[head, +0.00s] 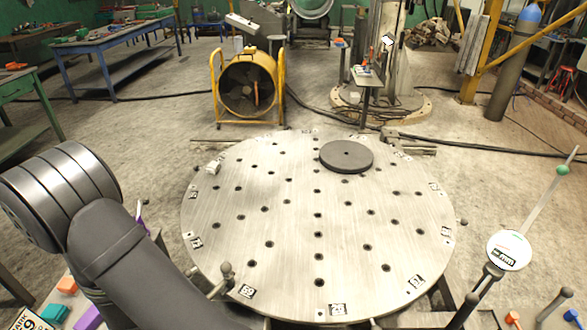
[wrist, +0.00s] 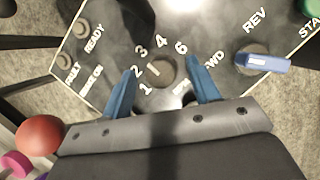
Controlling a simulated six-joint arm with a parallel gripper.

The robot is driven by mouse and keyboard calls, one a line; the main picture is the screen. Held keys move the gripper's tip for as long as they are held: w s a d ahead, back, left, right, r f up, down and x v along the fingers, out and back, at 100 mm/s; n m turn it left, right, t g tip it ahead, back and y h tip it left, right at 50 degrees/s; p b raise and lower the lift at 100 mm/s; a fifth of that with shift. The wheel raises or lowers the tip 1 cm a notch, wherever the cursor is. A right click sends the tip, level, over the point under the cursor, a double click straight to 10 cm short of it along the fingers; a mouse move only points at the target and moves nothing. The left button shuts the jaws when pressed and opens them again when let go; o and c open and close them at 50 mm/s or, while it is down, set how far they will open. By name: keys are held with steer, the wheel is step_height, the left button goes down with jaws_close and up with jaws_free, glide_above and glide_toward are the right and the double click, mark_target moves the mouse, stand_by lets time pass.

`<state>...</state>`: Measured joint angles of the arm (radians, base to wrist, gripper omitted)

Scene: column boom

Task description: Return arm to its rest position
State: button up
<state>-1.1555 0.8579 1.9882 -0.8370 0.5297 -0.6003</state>
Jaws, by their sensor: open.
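My gripper (wrist: 163,65) shows in the wrist view with its two blue fingers spread apart and nothing held between them. It is over a dark control panel (wrist: 120,48). A round grey knob (wrist: 161,71), ringed by numbers, shows between the fingers, with a gap on both sides. I cannot tell the height of the fingers above the panel. To the right is a selector with a blue lever (wrist: 264,63), near the words REV and FWD. In the head view my arm is bent at the lower left, and my gripper is out of sight.
A round perforated table (head: 290,215) with a dark disc (head: 346,156) on it fills the middle of the head view. A red ball (wrist: 40,137) is at left in the wrist view.

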steer(key=n+y, duration=0.1)
steer(key=n, duration=0.2)
steer(key=n+y, duration=0.1)
steer(key=n, duration=0.2)
steer(key=shift+d+n+t, duration=0.15)
steer(key=shift+n+t, duration=0.25)
steer(key=shift+s+r+y, duration=0.1)
steer(key=shift+r+y, duration=0.05)
steer(key=shift+y, duration=0.15)
steer(key=shift+v, duration=1.1)
